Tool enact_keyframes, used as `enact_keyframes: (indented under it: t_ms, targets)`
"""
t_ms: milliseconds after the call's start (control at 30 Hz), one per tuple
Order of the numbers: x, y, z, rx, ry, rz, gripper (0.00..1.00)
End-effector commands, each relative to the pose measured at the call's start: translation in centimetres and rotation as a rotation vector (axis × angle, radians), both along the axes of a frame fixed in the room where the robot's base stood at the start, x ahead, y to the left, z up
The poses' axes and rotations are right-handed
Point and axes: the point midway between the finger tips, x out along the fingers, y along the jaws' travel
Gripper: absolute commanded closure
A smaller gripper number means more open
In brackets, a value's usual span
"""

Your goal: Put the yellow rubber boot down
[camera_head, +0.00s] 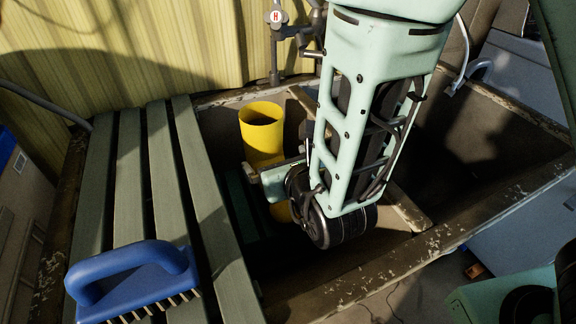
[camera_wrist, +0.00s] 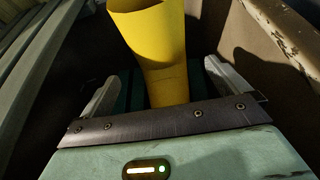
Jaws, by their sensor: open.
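The yellow rubber boot (camera_head: 262,137) stands upright, open end up, inside the sunken left compartment of the wooden-framed unit. My gripper (camera_head: 275,170) reaches down into that compartment beside the boot, with my arm coming from the upper right. In the wrist view the boot (camera_wrist: 160,55) is between my two fingers (camera_wrist: 165,90), which are spread open with gaps visible at its sides. The boot's lower part is hidden by my gripper in both views.
A slatted grey-green board (camera_head: 130,190) lies to the left, with a blue-handled brush (camera_head: 135,275) on it. A tap (camera_head: 280,30) with an H label stands behind the boot. A wooden divider (camera_head: 408,212) and a dark compartment (camera_head: 480,140) lie to the right.

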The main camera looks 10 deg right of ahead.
Motion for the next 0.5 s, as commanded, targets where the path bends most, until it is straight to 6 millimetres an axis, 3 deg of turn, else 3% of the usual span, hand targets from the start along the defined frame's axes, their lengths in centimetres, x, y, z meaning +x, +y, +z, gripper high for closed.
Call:
enact_keyframes:
  t_ms: [33,500]
  targets:
    - [-0.3,-0.1,0.8,-0.007,0.005,-0.001,0.00]
    - [-3.2,-0.9,2.1,-0.007,0.004,-0.002,0.00]
